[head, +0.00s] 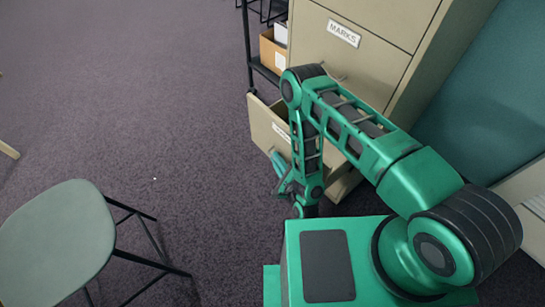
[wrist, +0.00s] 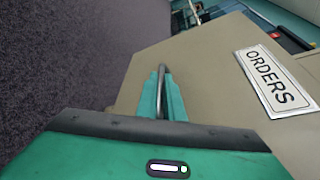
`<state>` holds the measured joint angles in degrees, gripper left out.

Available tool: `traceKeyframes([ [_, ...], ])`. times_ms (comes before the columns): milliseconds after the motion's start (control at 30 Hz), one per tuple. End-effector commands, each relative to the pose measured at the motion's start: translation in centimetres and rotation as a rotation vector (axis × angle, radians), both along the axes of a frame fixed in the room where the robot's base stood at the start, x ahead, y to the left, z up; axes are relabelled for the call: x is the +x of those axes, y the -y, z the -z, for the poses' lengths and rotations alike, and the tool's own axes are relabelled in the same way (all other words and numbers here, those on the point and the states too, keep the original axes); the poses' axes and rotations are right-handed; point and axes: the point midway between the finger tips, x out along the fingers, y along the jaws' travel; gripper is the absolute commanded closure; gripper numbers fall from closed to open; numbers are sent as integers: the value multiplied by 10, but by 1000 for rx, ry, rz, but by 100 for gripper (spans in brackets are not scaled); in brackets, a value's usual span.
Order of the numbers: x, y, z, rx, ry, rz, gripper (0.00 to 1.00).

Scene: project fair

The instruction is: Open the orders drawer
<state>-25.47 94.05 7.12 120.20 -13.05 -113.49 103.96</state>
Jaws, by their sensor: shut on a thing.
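The orders drawer (head: 263,124) is the low drawer of a beige filing cabinet (head: 372,62). It stands pulled out from the cabinet, and my arm hides part of it. In the wrist view its beige front (wrist: 205,72) fills the middle and right, with a white ORDERS label (wrist: 275,82). My gripper (wrist: 162,75) is shut on the drawer's thin metal handle (wrist: 161,95), with a teal finger on each side. In the head view my gripper (head: 279,164) is at the drawer front, where the handle is hard to make out.
The MARKS drawer (head: 345,55) above is shut. Some contents (wrist: 283,36) show inside the open drawer. A grey-green chair (head: 55,240) is at lower left. The carpet between is clear.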

Motion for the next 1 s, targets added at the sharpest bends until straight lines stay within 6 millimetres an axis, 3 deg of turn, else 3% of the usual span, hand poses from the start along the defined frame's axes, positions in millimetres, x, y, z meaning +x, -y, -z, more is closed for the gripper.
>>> traceKeyframes([
  [500, -1, 6, 0, 0, -1, 17, 100],
  [533, -1, 6, 0, 0, 0, 18, 88],
  [567, -1, 6, 0, 0, 0, 18, 85],
  [1000, -4, 6, -1, 0, -2, 14, 85],
])
